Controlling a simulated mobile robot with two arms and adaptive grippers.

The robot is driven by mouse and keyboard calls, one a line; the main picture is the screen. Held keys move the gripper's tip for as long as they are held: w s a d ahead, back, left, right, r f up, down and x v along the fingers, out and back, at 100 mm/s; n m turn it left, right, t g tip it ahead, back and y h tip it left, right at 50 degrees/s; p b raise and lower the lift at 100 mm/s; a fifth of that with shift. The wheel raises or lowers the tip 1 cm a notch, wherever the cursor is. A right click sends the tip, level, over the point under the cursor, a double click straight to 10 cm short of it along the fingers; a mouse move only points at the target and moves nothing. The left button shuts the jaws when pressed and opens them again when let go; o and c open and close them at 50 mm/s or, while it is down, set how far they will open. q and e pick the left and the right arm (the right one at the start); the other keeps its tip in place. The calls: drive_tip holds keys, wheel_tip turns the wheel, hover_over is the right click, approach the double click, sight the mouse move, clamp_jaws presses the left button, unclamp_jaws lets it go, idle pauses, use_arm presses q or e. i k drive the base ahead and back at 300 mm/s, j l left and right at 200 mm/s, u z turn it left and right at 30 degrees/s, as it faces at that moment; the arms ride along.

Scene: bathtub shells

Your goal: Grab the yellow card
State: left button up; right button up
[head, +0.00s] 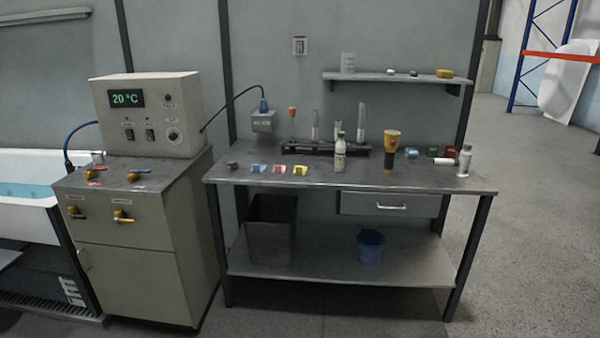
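Several small coloured cards lie in a row on the left front of the grey metal workbench (385,181). The yellow card (300,170) is at the right end of that row and lies flat. The red card (279,169) is just left of it, and the blue card (258,168) is further left. Neither of my grippers shows in the head view. Nothing covers the yellow card.
A white bottle (340,153) stands right of the cards, with a yellow-topped torch-like item (390,150) beyond it. A black rack (325,148) stands behind. A control cabinet (130,215) is left of the bench. Floor in front and right is clear.

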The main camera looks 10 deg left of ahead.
sight(299, 170)
drive_tip(key=i+j+z, duration=0.1)
drive_tip(key=i+j, duration=0.25)
drive_tip(key=i, duration=0.15)
drive_tip(key=i+j+z, duration=0.15)
drive_tip(key=i+j, duration=0.2)
drive_tip(key=i, duration=0.15)
